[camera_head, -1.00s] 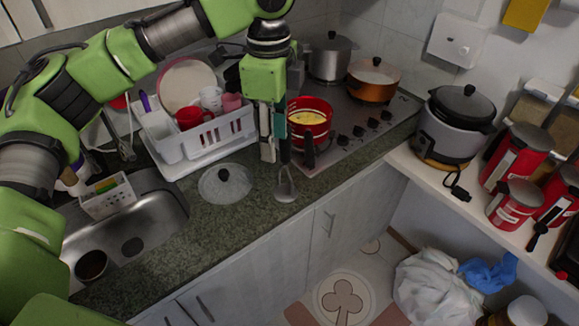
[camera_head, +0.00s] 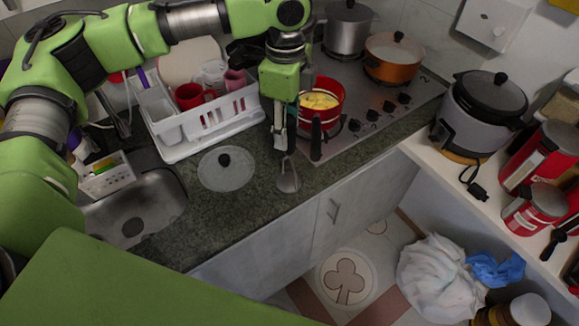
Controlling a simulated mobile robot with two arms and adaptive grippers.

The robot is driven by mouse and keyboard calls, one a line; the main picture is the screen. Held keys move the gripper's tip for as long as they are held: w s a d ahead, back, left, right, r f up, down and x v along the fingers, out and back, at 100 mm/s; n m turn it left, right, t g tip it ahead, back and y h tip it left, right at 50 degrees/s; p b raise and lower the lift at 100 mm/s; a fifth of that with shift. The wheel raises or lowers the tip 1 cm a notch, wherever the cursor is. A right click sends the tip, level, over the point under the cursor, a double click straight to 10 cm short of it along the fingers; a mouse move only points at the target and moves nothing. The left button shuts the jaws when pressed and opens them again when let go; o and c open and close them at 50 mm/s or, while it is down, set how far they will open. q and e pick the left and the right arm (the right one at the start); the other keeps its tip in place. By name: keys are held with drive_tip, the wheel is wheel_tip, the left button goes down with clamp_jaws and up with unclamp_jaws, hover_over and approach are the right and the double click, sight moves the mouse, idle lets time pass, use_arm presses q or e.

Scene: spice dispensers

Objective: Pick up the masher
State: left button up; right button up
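The masher (camera_head: 289,181) shows as a grey metal head near the front edge of the dark green countertop (camera_head: 255,195), between the glass lid and the stove. Its thin stem runs up toward my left gripper (camera_head: 281,143), and the handle is largely hidden behind the fingers. My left gripper points down at the masher's handle, with its fingers overlapping it in the picture. I cannot tell whether the fingers are closed on the handle. My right gripper is not in view.
A red pot (camera_head: 326,98) with yellow food stands close on the right, its dark handle (camera_head: 316,140) jutting forward. A glass lid (camera_head: 226,173) lies to the left. A white dish rack (camera_head: 215,128) is behind it. The sink (camera_head: 140,213) is further left.

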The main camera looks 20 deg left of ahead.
sight(289, 143)
use_arm(q)
drive_tip(key=shift+s+d+f+p, duration=0.1)
drive_tip(key=shift+d+f+p, duration=0.05)
drive_tip(key=shift+f+p, duration=0.3)
drive_tip(key=shift+s+d+f+p, duration=0.1)
drive_tip(key=shift+f+p, duration=0.1)
drive_tip(key=shift+f, duration=0.3)
wheel_tip(289, 143, down, 2)
drive_tip(key=shift+w+f, duration=0.1)
drive_tip(key=shift+f, duration=0.4)
clamp_jaws()
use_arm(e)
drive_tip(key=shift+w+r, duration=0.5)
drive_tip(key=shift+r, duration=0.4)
